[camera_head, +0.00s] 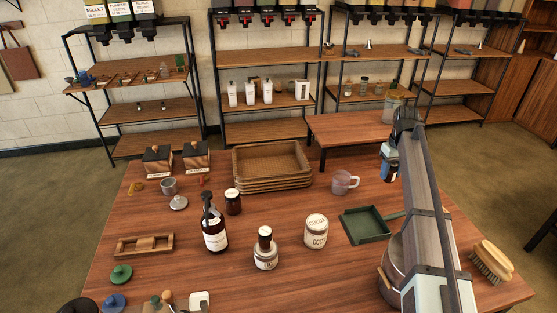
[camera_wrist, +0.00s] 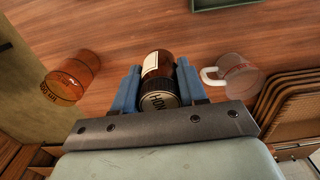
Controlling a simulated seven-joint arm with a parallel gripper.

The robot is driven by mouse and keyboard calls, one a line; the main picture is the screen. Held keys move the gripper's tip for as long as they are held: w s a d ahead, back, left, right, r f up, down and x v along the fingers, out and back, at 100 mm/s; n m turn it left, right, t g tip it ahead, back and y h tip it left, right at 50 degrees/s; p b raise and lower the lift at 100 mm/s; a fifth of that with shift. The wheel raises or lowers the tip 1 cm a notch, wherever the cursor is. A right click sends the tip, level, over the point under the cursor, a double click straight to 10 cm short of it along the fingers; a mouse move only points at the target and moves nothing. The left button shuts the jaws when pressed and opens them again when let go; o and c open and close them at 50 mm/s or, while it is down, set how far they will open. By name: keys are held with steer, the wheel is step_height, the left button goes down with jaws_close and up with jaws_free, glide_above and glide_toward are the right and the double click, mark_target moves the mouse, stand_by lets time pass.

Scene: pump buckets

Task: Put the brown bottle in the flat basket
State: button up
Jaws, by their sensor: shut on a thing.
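My gripper (camera_head: 388,170) is over the right back part of the table, right of the clear mug. In the wrist view its two blue fingers (camera_wrist: 158,72) are shut on a brown bottle (camera_wrist: 155,86) with a black lid and a pale label. The lid reads "HON". The bottle is mostly hidden in the head view, and I cannot tell its height above the table. The flat basket (camera_head: 272,180), a brown woven stack, stands at the back middle of the table, left of my gripper. Its rims also show at the right of the wrist view (camera_wrist: 290,105).
A clear mug (camera_head: 344,182) stands between my gripper and the basket. A green tray (camera_head: 366,226) lies in front. An amber jar (camera_wrist: 72,80) shows in the wrist view. A pump bottle (camera_head: 214,232), a cocoa jar (camera_head: 316,232) and a brush (camera_head: 491,262) stand nearer.

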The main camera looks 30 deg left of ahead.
steer(key=s+a+n, duration=0.1)
steer(key=s+a, duration=0.3)
steer(key=a, duration=0.8)
steer(key=s+a+n, duration=0.2)
steer(key=s+a, duration=0.2)
steer(key=a, duration=0.8)
steer(key=s+a+n, duration=0.1)
steer(key=s+a, duration=0.2)
steer(key=a, duration=1)
steer(key=m, duration=0.6)
glide_above(270, 172)
steer(key=shift+f, duration=4.45)
steer(key=shift+f, duration=0.1)
steer(key=o, duration=1.1)
